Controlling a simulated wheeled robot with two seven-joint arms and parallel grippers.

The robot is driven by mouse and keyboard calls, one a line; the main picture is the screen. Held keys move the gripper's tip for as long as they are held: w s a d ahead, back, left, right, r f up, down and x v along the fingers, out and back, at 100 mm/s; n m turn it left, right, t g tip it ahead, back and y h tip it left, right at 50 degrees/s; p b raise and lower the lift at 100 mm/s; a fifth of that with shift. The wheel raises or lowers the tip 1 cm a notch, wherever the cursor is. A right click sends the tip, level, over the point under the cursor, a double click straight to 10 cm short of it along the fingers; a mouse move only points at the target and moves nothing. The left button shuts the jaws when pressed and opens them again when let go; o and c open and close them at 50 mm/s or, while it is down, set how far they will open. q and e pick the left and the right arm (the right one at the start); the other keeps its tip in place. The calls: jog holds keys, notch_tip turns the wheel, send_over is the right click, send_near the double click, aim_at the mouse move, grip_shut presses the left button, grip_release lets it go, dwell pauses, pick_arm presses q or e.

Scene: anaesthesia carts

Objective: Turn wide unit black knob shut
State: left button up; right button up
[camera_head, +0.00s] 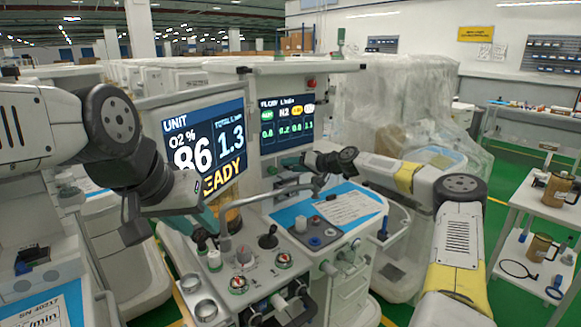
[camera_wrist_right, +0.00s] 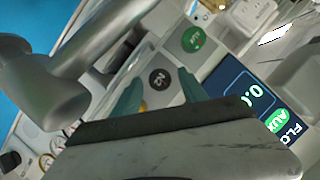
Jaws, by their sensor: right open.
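In the right wrist view a round black knob (camera_wrist_right: 159,79) with a pale "N2" mark faces the camera, beside a green knob (camera_wrist_right: 193,40). My right gripper (camera_wrist_right: 160,95) is open, with one teal finger on either side of the black knob; I cannot tell whether they touch it. In the head view my right gripper (camera_head: 291,164) is at the panel below the flow screen (camera_head: 286,121), and the arm hides the knob there.
A grey metal tube (camera_wrist_right: 85,65) crosses the right wrist view close to the fingers. Below my right arm are a blue mat with a paper sheet (camera_head: 346,208) and a control deck with a black lever (camera_head: 268,238). A side table (camera_head: 540,205) stands at the right.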

jog(key=shift+d, duration=0.1)
jog(key=v, duration=0.7)
jog(key=shift+s+d, duration=0.2)
jog(key=shift+s, duration=0.05)
